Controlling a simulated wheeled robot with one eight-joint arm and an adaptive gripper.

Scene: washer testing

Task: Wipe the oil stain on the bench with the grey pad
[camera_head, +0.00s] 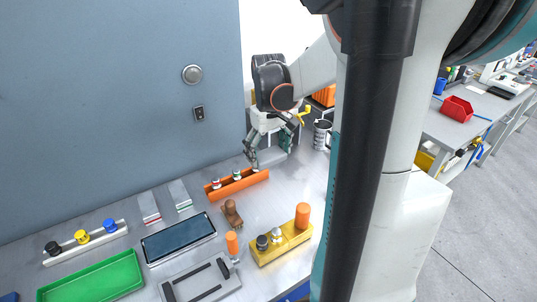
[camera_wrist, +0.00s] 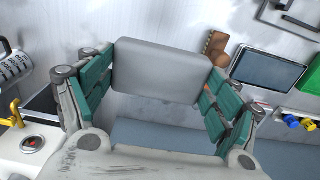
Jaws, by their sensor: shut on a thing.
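My gripper (camera_head: 270,150) is at the back of the bench (camera_head: 285,192), behind the orange rack, in the head view. In the wrist view my gripper (camera_wrist: 160,76) is shut on the grey pad (camera_wrist: 158,68), which sits between its two teal-lined fingers. The pad is a smooth, flat, grey block with rounded corners. I cannot tell from these views whether the pad touches the bench. No oil stain is clearly visible; the pad and gripper hide part of the bench.
An orange rack (camera_head: 240,184) with small parts stands close to my gripper. A brown block (camera_head: 232,214), dark tray (camera_head: 178,239), green tray (camera_head: 92,281) and yellow holder (camera_head: 282,243) stand farther forward. A measuring mug (camera_head: 322,134) is at the right. The blue-grey wall panel (camera_head: 110,90) rises behind.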

